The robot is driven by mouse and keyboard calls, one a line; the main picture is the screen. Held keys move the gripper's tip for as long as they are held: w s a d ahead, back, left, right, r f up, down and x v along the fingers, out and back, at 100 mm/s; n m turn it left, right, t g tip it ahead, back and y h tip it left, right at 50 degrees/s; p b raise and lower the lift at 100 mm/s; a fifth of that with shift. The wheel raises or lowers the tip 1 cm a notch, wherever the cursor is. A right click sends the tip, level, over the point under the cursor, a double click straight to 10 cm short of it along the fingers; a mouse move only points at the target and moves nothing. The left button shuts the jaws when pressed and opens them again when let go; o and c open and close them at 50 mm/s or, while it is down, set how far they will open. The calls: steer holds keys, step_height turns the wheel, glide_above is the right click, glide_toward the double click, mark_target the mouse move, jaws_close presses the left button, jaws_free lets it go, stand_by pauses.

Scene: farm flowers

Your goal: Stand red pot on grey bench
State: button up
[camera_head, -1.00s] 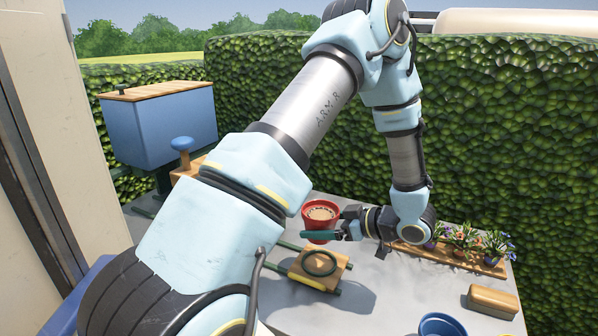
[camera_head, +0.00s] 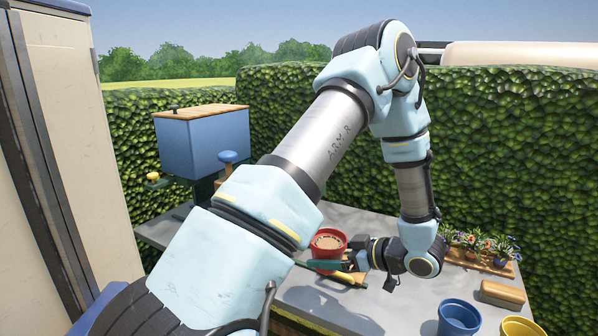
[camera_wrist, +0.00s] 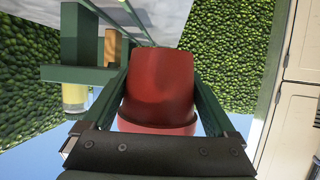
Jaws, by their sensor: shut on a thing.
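The red pot (camera_head: 328,240), filled with brown soil, is upright over the grey bench (camera_head: 360,306). My gripper (camera_head: 318,264) is shut on the pot, with green fingers at its sides. In the wrist view the red pot (camera_wrist: 160,88) fills the middle between the two fingers of my gripper (camera_wrist: 162,95). Whether the pot touches the bench cannot be told, as my gripper and arm hide its base.
A blue pot (camera_head: 459,316) and a yellow pot (camera_head: 520,327) stand at the front right. A wooden block (camera_head: 502,293) and a tray of flowers (camera_head: 482,262) are on the bench's right. A blue box (camera_head: 203,143) stands at the left, before the hedge (camera_head: 500,150).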

steer(key=shift+w+a+f, duration=0.3)
steer(key=shift+w, duration=0.15)
steer(key=shift+w+a+f+m+t+h, duration=0.25)
steer(key=shift+a+m+t+h, duration=0.15)
steer(key=shift+a+m+t, duration=0.15)
steer(key=w+a+f+m+t+h, duration=0.1)
steer(key=w+a+f+m+h, duration=0.2)
steer(key=a, duration=0.2)
steer(key=w+a+f+m+t+h, duration=0.2)
steer(key=w+a+m+h, duration=0.1)
steer(key=a+h, duration=0.1)
steer(key=w+a+f+m+t+h, duration=0.1)
steer(key=w+a+f+m+h, duration=0.2)
steer(key=a, duration=0.3)
steer(key=shift+w+f+m+t, duration=0.25)
steer(key=shift+w+f+m, duration=0.05)
steer(key=shift+w+m, duration=0.2)
steer(key=shift+s+f, duration=0.1)
steer(key=shift+f, duration=0.05)
steer(key=shift+r, duration=0.2)
steer(key=v, duration=0.5)
steer(key=shift+r, duration=0.15)
steer(key=shift+s, duration=0.1)
